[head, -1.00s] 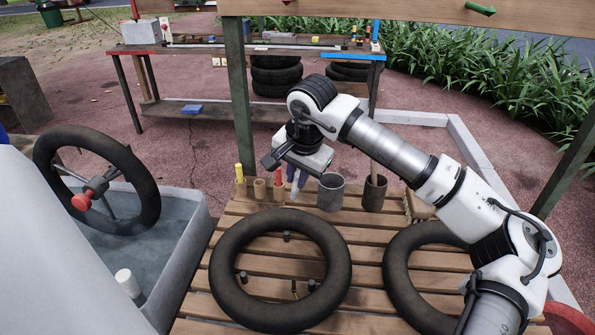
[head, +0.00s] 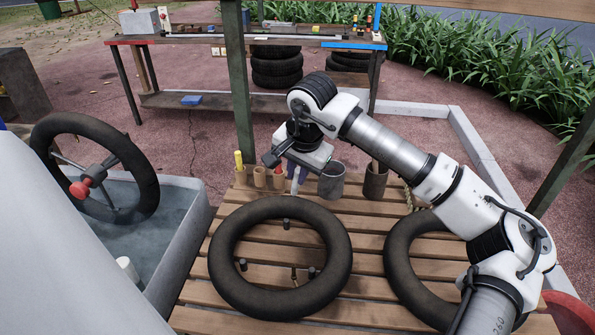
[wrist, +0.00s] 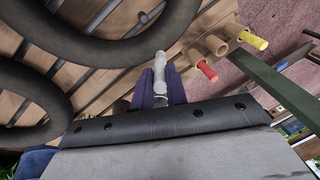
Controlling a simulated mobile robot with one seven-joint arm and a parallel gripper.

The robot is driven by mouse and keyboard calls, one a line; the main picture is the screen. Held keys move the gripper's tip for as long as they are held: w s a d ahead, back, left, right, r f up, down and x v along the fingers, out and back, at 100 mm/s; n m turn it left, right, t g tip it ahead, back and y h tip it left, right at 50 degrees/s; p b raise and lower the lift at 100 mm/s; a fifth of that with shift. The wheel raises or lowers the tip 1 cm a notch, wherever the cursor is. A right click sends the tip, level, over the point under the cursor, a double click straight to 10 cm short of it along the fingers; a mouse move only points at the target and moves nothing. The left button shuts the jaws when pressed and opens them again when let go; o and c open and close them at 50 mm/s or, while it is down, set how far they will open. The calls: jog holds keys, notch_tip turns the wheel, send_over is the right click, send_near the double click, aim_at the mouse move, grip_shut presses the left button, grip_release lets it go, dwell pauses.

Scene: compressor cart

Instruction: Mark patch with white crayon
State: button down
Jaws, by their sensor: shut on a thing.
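My gripper (wrist: 160,92) is shut on the white crayon (wrist: 160,68), which sticks out between the blue fingers in the wrist view. In the head view my gripper (head: 295,178) is over the back of the slatted bench, just right of the crayon holders. The red crayon (wrist: 207,70) and yellow crayon (wrist: 253,40) stand in wooden holders; the holder between them (wrist: 215,45) is empty. A black inner tube (head: 225,250) lies flat on the bench (head: 370,300) in front of my gripper. I cannot make out a patch on it.
A second tube (head: 395,265) lies to the right, partly behind my arm. A grey metal cup (head: 332,182) and a dark cup (head: 375,182) stand right of my gripper. At left are a water trough (head: 185,245) and an upright tube (head: 45,150).

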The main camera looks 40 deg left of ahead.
jog(key=shift+f+b, duration=0.5)
jog(key=shift+f, duration=0.05)
jog(key=shift+s+a+f+b, duration=0.15)
jog(key=shift+s+a+b, duration=0.15)
jog(key=shift+b, duration=0.25)
dwell(0.4)
jog(key=shift+s+a, duration=0.3)
jog(key=shift+a, duration=0.25)
jog(key=shift+w+d+r+b, duration=0.2)
jog(key=shift+w+d+b, duration=0.15)
jog(key=shift+d+b, duration=0.15)
jog(key=shift+w+d+f+b, duration=0.1)
jog(key=shift+w+d+b, duration=0.2)
jog(key=shift+d+b, duration=0.1)
dwell(0.5)
jog(key=shift+s+a+f, duration=0.1)
jog(key=shift+s+a, duration=0.2)
jog(key=shift+a, duration=0.05)
jog(key=shift+s+a, duration=0.3)
jog(key=shift+a, duration=0.25)
dwell(0.5)
jog(key=shift+r, duration=0.25)
